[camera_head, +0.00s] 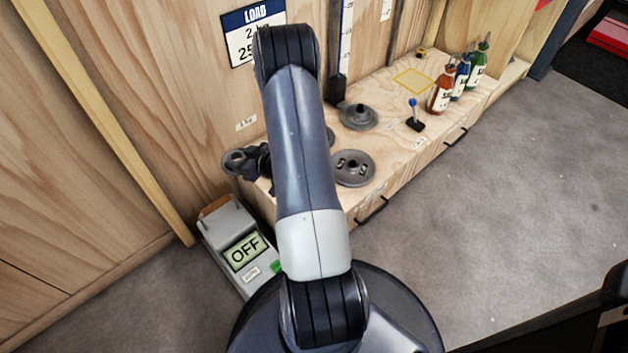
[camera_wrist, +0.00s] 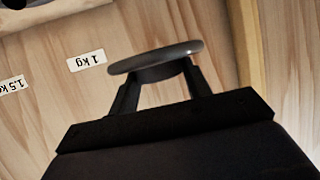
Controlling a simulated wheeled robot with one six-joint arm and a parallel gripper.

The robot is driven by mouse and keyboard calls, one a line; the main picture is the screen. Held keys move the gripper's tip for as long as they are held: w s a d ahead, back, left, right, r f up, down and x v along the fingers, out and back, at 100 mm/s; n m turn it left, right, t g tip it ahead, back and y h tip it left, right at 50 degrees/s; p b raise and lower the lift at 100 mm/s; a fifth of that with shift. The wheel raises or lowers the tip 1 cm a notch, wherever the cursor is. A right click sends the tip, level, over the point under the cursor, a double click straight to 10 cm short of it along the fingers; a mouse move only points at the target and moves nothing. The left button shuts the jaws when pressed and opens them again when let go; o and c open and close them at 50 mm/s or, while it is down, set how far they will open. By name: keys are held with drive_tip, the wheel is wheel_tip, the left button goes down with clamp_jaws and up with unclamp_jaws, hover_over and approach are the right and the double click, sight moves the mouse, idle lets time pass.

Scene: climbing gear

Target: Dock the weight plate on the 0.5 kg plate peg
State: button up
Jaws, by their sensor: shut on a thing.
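My gripper (camera_wrist: 158,86) is shut on a grey round weight plate (camera_wrist: 155,60), seen nearly edge-on between its fingers in the wrist view. In the head view the held plate (camera_head: 235,161) is at the left end of the wooden bench, close to the plywood wall, with my gripper (camera_head: 250,160) just right of it. The wall carries a "1 kg" label (camera_wrist: 87,61) and a "1.5 kg" label (camera_wrist: 14,85), both left of the plate in the wrist view. I cannot make out the 0.5 kg peg or its label in either view.
The bench (camera_head: 398,148) holds a grey plate with slots (camera_head: 353,168), another grey plate (camera_head: 358,117), a blue-topped lever (camera_head: 414,116) and several bottles (camera_head: 441,90). The floor at right is clear.

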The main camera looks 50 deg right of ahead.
drive_tip(key=s+d+f, duration=0.2)
drive_tip(key=s+d, duration=0.1)
drive_tip(key=s, duration=0.3)
drive_tip(key=s+d+f+n+y, duration=0.1)
drive_tip(key=s+d+f, duration=0.1)
drive_tip(key=s+d, duration=0.2)
drive_tip(key=s+d+f+n+y, duration=0.1)
drive_tip(key=s+d, duration=0.3)
drive_tip(key=s, duration=0.4)
drive_tip(key=shift+s+d+f+p, duration=0.1)
drive_tip(key=shift+s+f+p, duration=0.1)
drive_tip(key=shift+f, duration=0.2)
drive_tip(key=shift+s+f+p, duration=0.1)
drive_tip(key=shift+f+p, duration=0.05)
drive_tip(key=shift+f, duration=0.25)
drive_tip(key=shift+f+b, duration=2)
drive_tip(key=shift+f, duration=0.7)
drive_tip(key=shift+f+b, duration=0.55)
drive_tip(key=shift+f, duration=0.1)
drive_tip(key=o, duration=1)
drive_tip(key=shift+o, duration=0.2)
drive_tip(key=shift+g, duration=0.3)
drive_tip(key=shift+p+v, duration=1.8)
drive_tip(key=shift+v, duration=3.75)
drive_tip(key=shift+w+d+f, duration=0.1)
drive_tip(key=shift+f, duration=0.05)
